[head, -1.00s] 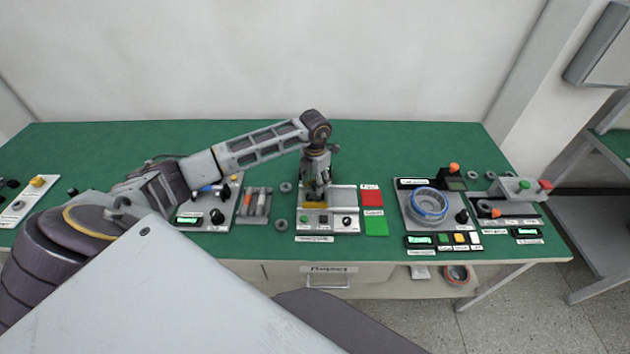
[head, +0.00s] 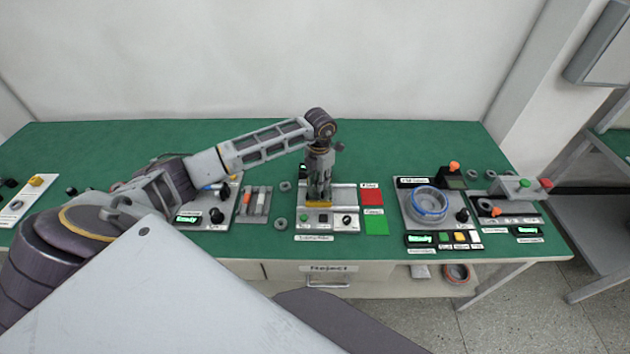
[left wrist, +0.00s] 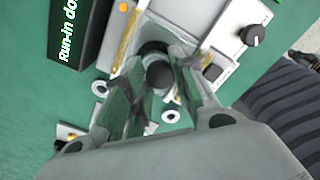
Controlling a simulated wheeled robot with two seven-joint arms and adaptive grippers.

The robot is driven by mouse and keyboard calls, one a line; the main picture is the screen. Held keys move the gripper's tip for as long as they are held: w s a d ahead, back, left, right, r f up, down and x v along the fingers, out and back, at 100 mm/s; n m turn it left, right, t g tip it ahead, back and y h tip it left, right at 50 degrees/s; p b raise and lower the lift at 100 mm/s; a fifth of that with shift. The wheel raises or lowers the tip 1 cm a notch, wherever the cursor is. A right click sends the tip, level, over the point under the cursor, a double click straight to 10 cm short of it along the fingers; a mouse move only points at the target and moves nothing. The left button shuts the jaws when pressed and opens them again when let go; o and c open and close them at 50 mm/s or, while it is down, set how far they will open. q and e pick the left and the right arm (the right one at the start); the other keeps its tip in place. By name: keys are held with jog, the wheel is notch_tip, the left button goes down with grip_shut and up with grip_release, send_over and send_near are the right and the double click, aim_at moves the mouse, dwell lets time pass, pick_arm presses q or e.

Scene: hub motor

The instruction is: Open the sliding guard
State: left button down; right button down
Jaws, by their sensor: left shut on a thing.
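The sliding guard (head: 318,204) shows as a yellow-edged piece on the middle station's grey base (head: 342,192). In the left wrist view its yellow edges (left wrist: 128,38) lie either side of a dark round knob (left wrist: 160,75). My left gripper (head: 319,190) points down onto the guard. In the left wrist view its fingers (left wrist: 159,82) are on both sides of the knob, shut on it. The gripper hides part of the guard and of the base behind it. My right gripper is not in view.
Red (head: 371,197) and green (head: 376,224) pads lie right of the station. A tray of cylinders (head: 256,203) stands left. A fixture with a blue-rimmed ring (head: 428,204) stands further right.

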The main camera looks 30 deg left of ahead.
pick_arm(q)
jog(key=w+d, duration=0.1)
jog(key=d, duration=0.1)
jog(key=w+d+b, duration=0.1)
jog(key=d, duration=0.1)
jog(key=w+d+b, duration=0.1)
jog(key=d, duration=0.1)
jog(key=shift+w+d, duration=0.1)
jog(key=shift+w, duration=0.3)
jog(key=c, duration=1.1)
grip_release()
jog(key=shift+c, duration=0.2)
jog(key=shift+r, duration=0.1)
notch_tip(320, 180, up, 12)
jog(key=shift+s, duration=0.1)
